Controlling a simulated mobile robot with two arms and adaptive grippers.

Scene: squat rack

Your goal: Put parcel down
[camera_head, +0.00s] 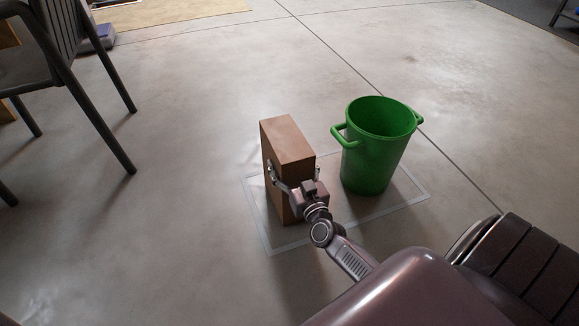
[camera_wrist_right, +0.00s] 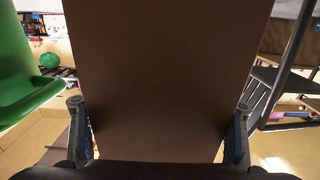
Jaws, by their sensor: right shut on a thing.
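The parcel (camera_head: 287,142) is a brown upright box in the middle of the head view. It is over the left part of a pale outlined rectangle (camera_head: 257,224) on the floor. My right gripper (camera_head: 295,172) is shut on the parcel's near end, one finger on each side. In the right wrist view the parcel (camera_wrist_right: 165,60) fills the middle between the two fingers. Its lower part is partly hidden by my gripper, and I cannot tell whether its base touches the floor. My left gripper is not in view.
A green bucket (camera_head: 369,165) with side handles stands just right of the parcel, inside the outline, with a narrow gap between. A dark chair (camera_head: 62,75) stands at the upper left. Bare concrete floor (camera_head: 200,130) lies between chair and parcel.

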